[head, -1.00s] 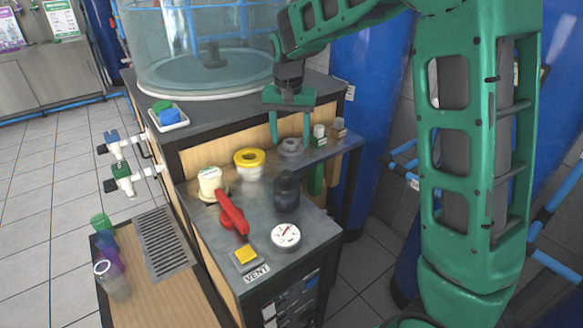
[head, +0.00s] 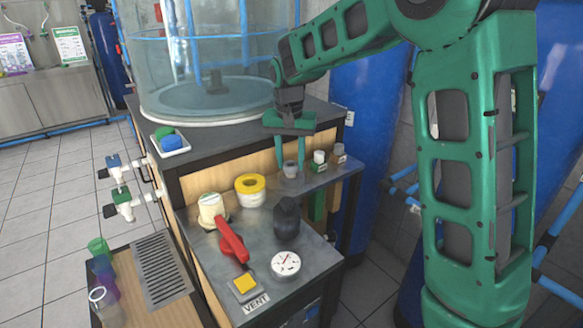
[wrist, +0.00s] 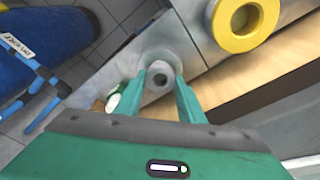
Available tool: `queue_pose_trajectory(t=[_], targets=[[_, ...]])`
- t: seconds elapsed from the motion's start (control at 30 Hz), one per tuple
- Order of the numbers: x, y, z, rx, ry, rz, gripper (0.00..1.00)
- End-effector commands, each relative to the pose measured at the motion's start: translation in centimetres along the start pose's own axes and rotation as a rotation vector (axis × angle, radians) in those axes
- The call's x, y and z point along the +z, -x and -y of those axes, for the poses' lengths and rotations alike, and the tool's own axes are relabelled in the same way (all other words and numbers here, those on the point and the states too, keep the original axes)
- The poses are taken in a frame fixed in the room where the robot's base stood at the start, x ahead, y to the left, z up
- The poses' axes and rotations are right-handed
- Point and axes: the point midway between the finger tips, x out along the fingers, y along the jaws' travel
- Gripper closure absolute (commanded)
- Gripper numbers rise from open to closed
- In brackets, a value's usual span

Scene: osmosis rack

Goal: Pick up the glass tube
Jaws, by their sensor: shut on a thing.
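A small grey tube-like piece (head: 290,169), which I take for the glass tube, stands upright near the back of the metal shelf. My gripper (head: 290,163) points down over it, shut on it with one finger on each side. In the wrist view its round top with a hole (wrist: 159,75) shows between the fingertips of my gripper (wrist: 161,82). A pale round base or ring shows around it there. I cannot tell whether its bottom still touches the shelf.
Two small capped bottles (head: 319,161) stand close on the right. A large clear tank (head: 208,70) stands behind.

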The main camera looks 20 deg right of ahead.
Motion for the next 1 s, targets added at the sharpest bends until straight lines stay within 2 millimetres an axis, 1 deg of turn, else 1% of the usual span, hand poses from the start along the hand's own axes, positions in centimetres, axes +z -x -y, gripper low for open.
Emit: queue_pose_trajectory(t=[0.17,1.0], targets=[[-0.4,2.4,0.1,-0.003,0.0,-0.003,0.77],[-2.5,16.5,0.1,-0.003,0.0,-0.001,0.77]])
